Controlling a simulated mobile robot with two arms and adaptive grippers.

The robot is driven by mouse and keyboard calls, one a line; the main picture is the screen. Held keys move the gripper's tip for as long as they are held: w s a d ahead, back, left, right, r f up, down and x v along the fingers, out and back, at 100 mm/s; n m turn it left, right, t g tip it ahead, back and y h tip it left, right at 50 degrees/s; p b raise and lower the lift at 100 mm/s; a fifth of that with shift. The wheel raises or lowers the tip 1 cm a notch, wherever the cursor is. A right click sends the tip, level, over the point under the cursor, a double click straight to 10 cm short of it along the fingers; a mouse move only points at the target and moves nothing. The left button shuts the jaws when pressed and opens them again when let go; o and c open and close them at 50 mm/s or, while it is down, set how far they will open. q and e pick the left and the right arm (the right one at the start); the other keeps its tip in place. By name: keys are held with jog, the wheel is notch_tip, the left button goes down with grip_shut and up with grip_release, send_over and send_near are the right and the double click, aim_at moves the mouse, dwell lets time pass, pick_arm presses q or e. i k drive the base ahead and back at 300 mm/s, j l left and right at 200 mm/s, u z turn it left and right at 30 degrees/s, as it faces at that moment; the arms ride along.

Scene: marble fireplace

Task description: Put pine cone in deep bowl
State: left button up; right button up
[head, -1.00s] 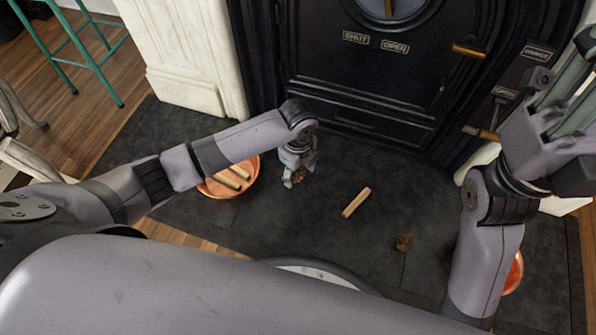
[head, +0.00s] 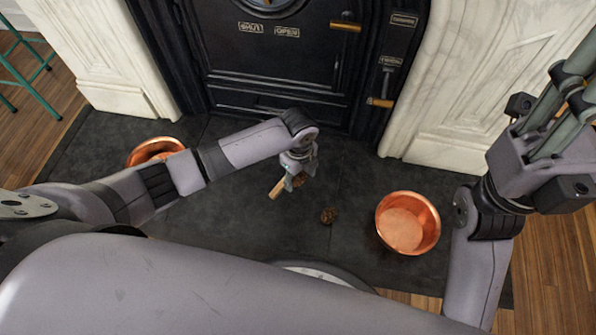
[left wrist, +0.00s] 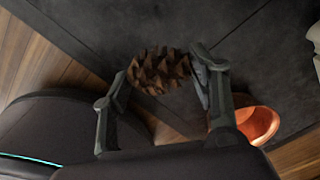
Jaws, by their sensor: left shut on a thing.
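My left gripper (head: 298,176) is shut on a pine cone (head: 299,181) above the dark hearth. In the left wrist view, this pine cone (left wrist: 160,72) sits between the two fingers (left wrist: 160,84). A copper bowl (head: 433,222), deep and empty, stands to the right of the gripper. A copper bowl also shows at the right in the left wrist view (left wrist: 262,120).
Another copper bowl (head: 140,152) stands at the left, partly hidden by my left arm. The black stove (head: 275,65) and white marble surround (head: 460,100) stand behind.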

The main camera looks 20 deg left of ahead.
aim_at(389, 237)
jog(key=l+z, duration=0.15)
jog(key=l, duration=0.5)
jog(key=i+l+z, duration=0.2)
jog(key=l, duration=0.45)
jog(key=k+l, duration=0.05)
jog(key=k, duration=0.05)
